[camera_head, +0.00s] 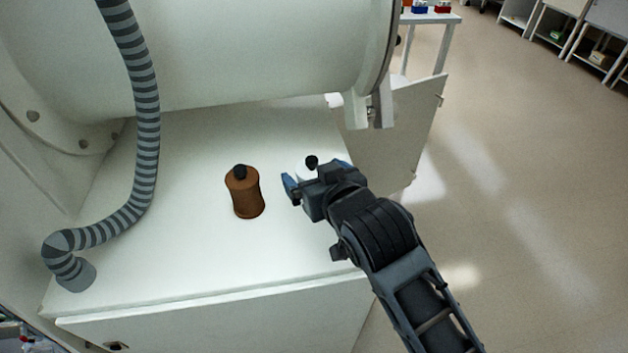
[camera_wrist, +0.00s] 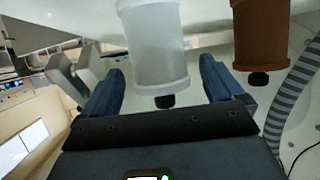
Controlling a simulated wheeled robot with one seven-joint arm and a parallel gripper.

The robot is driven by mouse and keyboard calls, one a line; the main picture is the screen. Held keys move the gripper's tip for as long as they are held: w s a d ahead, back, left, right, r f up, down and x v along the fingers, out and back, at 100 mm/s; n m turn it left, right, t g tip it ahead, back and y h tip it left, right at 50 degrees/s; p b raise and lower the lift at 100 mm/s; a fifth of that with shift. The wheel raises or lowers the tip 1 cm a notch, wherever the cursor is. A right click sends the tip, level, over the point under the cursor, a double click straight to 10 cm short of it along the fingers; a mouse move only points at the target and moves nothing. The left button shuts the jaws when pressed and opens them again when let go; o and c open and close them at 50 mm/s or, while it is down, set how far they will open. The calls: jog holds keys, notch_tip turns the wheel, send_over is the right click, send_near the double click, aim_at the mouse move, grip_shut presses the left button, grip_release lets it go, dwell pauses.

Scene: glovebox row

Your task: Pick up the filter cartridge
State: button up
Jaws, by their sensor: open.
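Two waisted cylinders with black knobs stand on the white cabinet top, one white and one brown; the frames do not label which is the filter cartridge. The white cylinder (camera_head: 303,173) is mostly hidden behind my gripper (camera_head: 315,177) in the head view. In the wrist view the white cylinder (camera_wrist: 158,48) lies between the blue fingers of my gripper (camera_wrist: 163,78), with gaps on both sides. My gripper is open and empty. The brown cylinder (camera_head: 244,194) stands upright to the left, apart from my gripper; it also shows in the wrist view (camera_wrist: 261,32).
A grey striped hose (camera_head: 148,120) runs down to the cabinet top (camera_head: 180,250) at left. A large white glovebox drum (camera_head: 230,50) overhangs the back. An open cabinet door (camera_head: 395,135) stands behind my gripper. The front of the top is clear.

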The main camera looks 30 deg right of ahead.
aim_at(309, 171)
jog(key=shift+x, duration=1.7)
jog(key=shift+s+f, duration=0.1)
jog(key=shift+f, duration=0.05)
jog(key=c, duration=1.1)
